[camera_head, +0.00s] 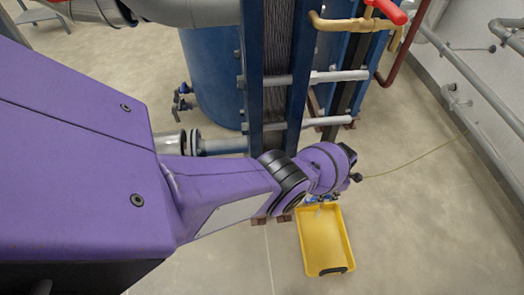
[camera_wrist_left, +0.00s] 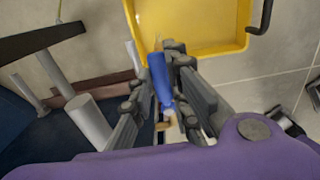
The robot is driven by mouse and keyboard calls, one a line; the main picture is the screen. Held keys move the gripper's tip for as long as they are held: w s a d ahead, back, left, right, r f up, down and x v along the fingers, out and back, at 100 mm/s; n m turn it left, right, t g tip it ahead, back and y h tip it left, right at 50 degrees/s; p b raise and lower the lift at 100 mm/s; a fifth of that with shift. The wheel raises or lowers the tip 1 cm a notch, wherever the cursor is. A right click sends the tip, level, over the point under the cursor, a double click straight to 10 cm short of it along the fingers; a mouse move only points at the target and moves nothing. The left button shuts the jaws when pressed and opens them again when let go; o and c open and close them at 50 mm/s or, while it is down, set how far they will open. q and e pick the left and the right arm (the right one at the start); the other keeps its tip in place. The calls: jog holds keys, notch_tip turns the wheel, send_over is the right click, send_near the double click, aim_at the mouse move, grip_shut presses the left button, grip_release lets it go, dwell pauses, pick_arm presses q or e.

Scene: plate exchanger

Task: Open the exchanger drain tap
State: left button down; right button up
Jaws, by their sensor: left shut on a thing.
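The drain tap's blue lever handle (camera_wrist_left: 160,78) is between my left gripper's fingers in the left wrist view. A small brass part of the tap (camera_wrist_left: 174,130) shows below it, between the grey finger links. My left gripper (camera_wrist_left: 165,62) is shut on the blue handle. In the head view my purple left arm reaches low to the foot of the plate exchanger (camera_head: 276,60) and hides most of the gripper and tap. The right gripper is in neither view.
A yellow tray (camera_head: 325,268) lies on the floor just in front of the tap; its rim shows in the left wrist view (camera_wrist_left: 195,52). Open floor lies to the right.

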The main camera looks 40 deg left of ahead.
pick_arm(q)
jog(key=shift+a, duration=0.15)
dwell(0.3)
jog(key=c, duration=1.7)
grip_release()
jog(key=shift+r, duration=0.1)
jog(key=shift+o, duration=0.2)
jog(key=shift+w+r, duration=0.1)
jog(key=shift+r, duration=0.15)
notch_tip(320, 180, up, 12)
jog(key=shift+f, duration=0.25)
